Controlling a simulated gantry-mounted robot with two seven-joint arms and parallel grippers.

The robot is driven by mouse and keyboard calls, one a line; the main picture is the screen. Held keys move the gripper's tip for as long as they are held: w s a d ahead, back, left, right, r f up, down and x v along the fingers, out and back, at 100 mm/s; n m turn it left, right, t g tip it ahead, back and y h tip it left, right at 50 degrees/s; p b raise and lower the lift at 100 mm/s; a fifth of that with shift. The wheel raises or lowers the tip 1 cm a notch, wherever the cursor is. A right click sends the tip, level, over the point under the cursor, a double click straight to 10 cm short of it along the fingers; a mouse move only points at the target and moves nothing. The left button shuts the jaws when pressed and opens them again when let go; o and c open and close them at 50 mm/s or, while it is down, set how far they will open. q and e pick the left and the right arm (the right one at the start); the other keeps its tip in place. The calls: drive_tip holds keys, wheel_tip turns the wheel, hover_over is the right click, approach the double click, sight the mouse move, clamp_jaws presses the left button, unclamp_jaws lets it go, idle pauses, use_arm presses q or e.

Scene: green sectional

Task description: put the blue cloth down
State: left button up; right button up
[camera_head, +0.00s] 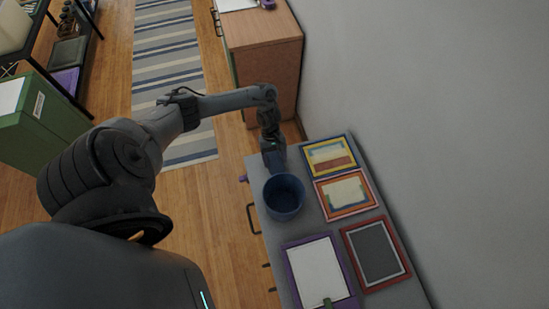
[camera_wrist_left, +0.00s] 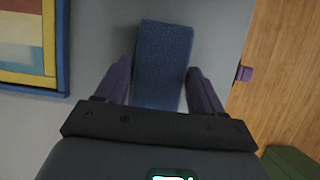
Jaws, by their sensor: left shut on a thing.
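The blue cloth (camera_wrist_left: 163,60) is a folded, textured rectangle between the two purple fingers of my left gripper (camera_wrist_left: 163,88). The fingers are shut on its sides, and its far end extends past them over the grey cabinet top. I cannot tell whether its underside touches the top. In the head view my left gripper (camera_head: 271,142) points down at the far end of the grey cabinet (camera_head: 305,225), with a dark blue patch below it, probably the cloth. My right gripper is not in view.
A dark blue pot (camera_head: 284,198) stands just in front of the left gripper. Framed pictures (camera_head: 346,194) lie along the wall side, with a purple-framed sheet (camera_head: 316,272) nearer. A wooden cabinet (camera_head: 262,45) stands behind. A green box (camera_head: 45,125) is at left.

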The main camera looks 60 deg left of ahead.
use_arm(q)
drive_tip(key=shift+f, duration=0.45)
drive_tip(key=shift+f, duration=0.15)
drive_tip(key=o, duration=1)
drive_tip(key=p+v, duration=0.1)
drive_tip(key=v, duration=1.1)
drive_tip(key=shift+p, duration=0.35)
